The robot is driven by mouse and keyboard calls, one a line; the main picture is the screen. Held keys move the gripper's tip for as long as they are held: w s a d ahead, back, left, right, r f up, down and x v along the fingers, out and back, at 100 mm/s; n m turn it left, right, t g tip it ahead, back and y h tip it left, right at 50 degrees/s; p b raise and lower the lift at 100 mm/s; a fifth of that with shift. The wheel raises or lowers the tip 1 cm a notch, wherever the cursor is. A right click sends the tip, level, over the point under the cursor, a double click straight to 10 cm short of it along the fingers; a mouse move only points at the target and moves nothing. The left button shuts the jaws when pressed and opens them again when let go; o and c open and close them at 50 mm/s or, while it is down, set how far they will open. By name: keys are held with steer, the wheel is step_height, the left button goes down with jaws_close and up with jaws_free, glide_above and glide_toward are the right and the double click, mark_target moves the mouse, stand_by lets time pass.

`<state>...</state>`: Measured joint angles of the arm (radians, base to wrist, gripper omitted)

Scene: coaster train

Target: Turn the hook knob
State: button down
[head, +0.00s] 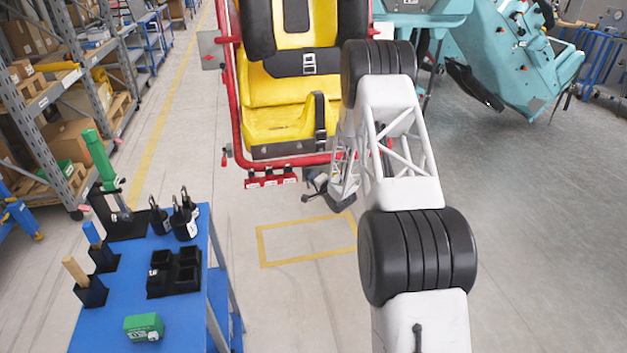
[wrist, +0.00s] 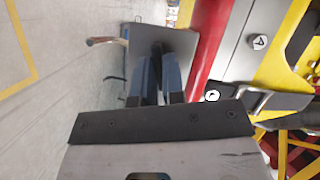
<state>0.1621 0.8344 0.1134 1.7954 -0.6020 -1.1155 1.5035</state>
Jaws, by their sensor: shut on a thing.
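In the wrist view, my gripper (wrist: 158,52) is in front of a grey plate (wrist: 183,42) beside the red frame. Its two bluish fingers are close together and shut on a small dark piece, which I take to be the hook knob (wrist: 157,45). The fingers hide most of the knob, so its turn angle cannot be read. In the head view, my arm reaches to the right side of the yellow-seated car (head: 285,90). There the arm hides the knob and the fingertips.
A brown-handled lever (wrist: 103,40) sticks out left of the plate. The red tube frame (head: 238,110) surrounds the seat. A blue cart (head: 115,310) with tools stands at left in the head view. Teal machinery (head: 515,60) stands at the back right. The floor at right is clear.

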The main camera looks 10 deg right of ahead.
steer(key=n+h, duration=0.4)
steer(key=n, duration=0.2)
steer(key=n+h, duration=0.4)
steer(key=n, duration=0.3)
steer(key=a+n+h, duration=0.1)
steer(key=n+h, duration=0.3)
steer(key=n, duration=0.2)
steer(key=shift+a+r+n, duration=0.1)
steer(key=shift+n, duration=0.2)
stand_by(1.0)
stand_by(0.4)
steer(key=c, duration=1.2)
jaws_free()
steer(key=shift+v, duration=3.9)
